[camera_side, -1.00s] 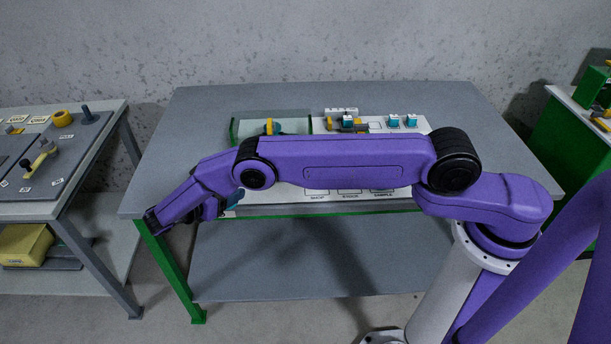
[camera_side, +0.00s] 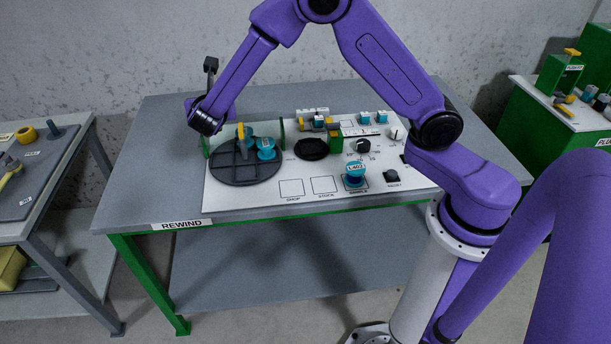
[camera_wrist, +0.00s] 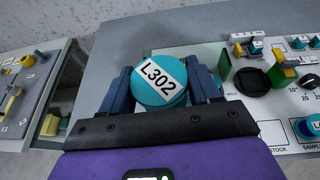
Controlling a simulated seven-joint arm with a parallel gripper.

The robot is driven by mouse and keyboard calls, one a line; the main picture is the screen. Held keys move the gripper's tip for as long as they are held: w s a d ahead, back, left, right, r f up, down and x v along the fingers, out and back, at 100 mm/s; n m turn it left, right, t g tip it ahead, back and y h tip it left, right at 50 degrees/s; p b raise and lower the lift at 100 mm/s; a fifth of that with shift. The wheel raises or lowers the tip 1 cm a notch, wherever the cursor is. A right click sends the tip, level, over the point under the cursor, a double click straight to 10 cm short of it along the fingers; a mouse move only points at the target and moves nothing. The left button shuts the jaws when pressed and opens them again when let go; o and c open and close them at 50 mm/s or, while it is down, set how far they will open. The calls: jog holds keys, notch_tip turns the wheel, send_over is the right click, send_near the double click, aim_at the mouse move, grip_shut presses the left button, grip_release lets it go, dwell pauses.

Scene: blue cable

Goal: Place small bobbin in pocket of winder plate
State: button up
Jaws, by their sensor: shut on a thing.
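A teal bobbin (camera_wrist: 160,82) with a white L302 label is held between the blue fingers of my gripper (camera_wrist: 160,72) in the wrist view. In the side view my dark wrist end is above the left edge of the board; the fingers and the held bobbin are hidden or not clear there. The dark round winder plate (camera_side: 246,172) lies on the white board, right of and below my wrist. A teal piece with a pale top (camera_side: 266,149) and a yellow-and-teal part (camera_side: 241,134) stand on the plate. In the wrist view, the gripper hides the plate.
Green uprights (camera_side: 282,131) flank the winder plate. Right of it are a black round recess (camera_side: 311,149), a labelled teal bobbin (camera_side: 354,175) at the sample spot and a black knob (camera_side: 364,146). The shop and stock squares (camera_side: 324,185) are bare. A side table (camera_side: 45,165) stands left.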

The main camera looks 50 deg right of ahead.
jog(key=s+d+r+n+t+y, duration=0.1)
jog(key=s+d+r+n+y, duration=0.1)
jog(key=s+d, duration=0.3)
jog(key=s+d+r+n+t+y, duration=0.2)
jog(key=s+d+n+y, duration=0.15)
jog(key=s, duration=0.45)
jog(key=m+g+h, duration=0.6)
jog(key=m+h, duration=0.2)
jog(key=m, duration=0.1)
send_over(311, 147)
jog(key=s+a, duration=0.2)
jog(key=a, duration=0.1)
notch_tip(311, 147, down, 23)
jog(key=shift+f, duration=0.1)
jog(key=x, duration=0.2)
jog(key=f+x, duration=0.1)
jog(key=x, duration=0.1)
jog(key=shift+a, duration=0.1)
jog(key=shift+s, duration=0.1)
